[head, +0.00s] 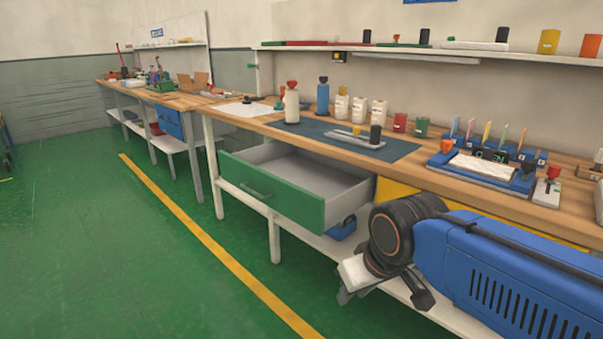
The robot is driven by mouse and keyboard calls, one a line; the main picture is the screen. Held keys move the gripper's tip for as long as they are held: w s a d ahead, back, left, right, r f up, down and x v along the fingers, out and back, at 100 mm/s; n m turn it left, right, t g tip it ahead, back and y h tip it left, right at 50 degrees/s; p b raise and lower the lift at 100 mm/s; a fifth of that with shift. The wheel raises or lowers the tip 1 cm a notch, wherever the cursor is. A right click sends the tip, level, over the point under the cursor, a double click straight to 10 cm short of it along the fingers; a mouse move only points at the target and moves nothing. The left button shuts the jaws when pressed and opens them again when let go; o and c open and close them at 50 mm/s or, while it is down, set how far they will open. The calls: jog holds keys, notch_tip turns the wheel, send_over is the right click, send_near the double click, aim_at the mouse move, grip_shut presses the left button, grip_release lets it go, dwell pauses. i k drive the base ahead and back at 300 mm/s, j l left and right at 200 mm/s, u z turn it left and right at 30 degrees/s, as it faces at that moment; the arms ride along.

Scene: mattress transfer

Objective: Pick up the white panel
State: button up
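Several flat white things could be the white panel. A white slab (485,167) lies in a blue tray (440,163) on the right part of the workbench. A flat white sheet (240,109) lies on the bench farther left. A large white board (183,47) stands upright at the back of the far bench. My gripper (385,297) hangs low in front of the bench, below the tabletop. Its dark fingers are spread apart, and I see nothing between them. It is apart from all these white things.
A green-fronted drawer (272,190) stands open and empty to the left of my gripper. Bottles (291,107), cups and a dark mat (400,148) are on the workbench. A shelf (420,48) runs above it. The green floor (110,250) at left is clear.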

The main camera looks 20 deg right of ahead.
aim_at(484, 166)
jog(key=z, duration=1.5)
